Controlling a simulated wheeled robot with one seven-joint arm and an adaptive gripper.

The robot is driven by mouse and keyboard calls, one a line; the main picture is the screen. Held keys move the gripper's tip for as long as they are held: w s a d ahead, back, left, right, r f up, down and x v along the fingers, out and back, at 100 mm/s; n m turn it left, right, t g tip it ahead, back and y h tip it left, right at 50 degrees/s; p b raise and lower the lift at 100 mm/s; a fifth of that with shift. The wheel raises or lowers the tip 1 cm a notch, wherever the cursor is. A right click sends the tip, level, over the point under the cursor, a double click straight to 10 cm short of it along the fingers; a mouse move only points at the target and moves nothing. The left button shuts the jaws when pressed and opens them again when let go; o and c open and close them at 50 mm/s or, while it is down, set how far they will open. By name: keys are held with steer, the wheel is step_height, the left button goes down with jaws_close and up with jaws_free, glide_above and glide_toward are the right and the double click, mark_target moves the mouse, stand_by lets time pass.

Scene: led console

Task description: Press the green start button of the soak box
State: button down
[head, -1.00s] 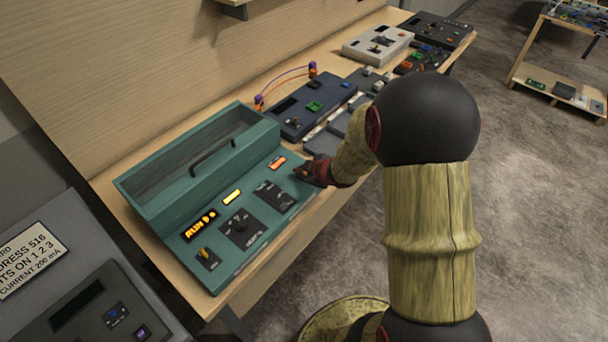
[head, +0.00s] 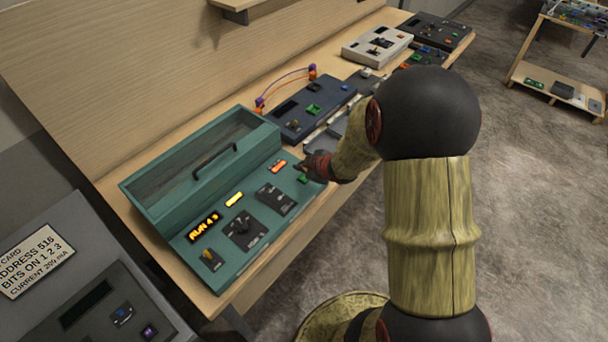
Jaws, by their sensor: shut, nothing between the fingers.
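The soak box is the teal console (head: 222,278) with an open bin and a handle, on the bench at the left of the head view. Its small green button (head: 303,180) shows at the right end of its panel. My gripper (head: 300,168) is shut and empty, just beyond and above the green button; whether it touches the panel cannot be told. An orange-lit element (head: 278,167) sits left of my fingertips. The amber display (head: 204,227) seems to read RUN with a digit. A yellow-lit strip (head: 234,199) glows on the panel.
A dark blue console (head: 318,107) with a green button and a cable stands behind the soak box. A pale console (head: 377,46) and a black console (head: 436,30) are farther along the bench. A grey console with a card (head: 37,261) is at lower left.

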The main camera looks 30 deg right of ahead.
steer(key=shift+r+p, duration=1.1)
steer(key=shift+r, duration=0.4)
steer(key=shift+f, duration=0.1)
steer(key=s+d+f+m+g+h, duration=0.2)
steer(key=s+d+f+m+g, duration=0.15)
steer(key=s, duration=0.25)
steer(key=s+r+m+g+h+b, duration=0.1)
steer(key=s+r+m+g+b, duration=0.25)
steer(key=s, duration=0.65)
steer(key=s+a+r+m+t+y+b, duration=0.1)
steer(key=s+a+r+b, duration=0.1)
steer(key=s+a+r, duration=0.3)
steer(key=s+a+r+m+t+y+b, duration=0.1)
steer(key=s+a+r+t+b, duration=0.1)
steer(key=s+a+r, duration=0.4)
steer(key=a+r+b, duration=0.1)
steer(key=a+r, duration=0.4)
steer(key=a, duration=0.3)
steer(key=shift+s+r+y, duration=0.2)
steer(key=shift+r+y, duration=0.05)
steer(key=shift+y, duration=0.15)
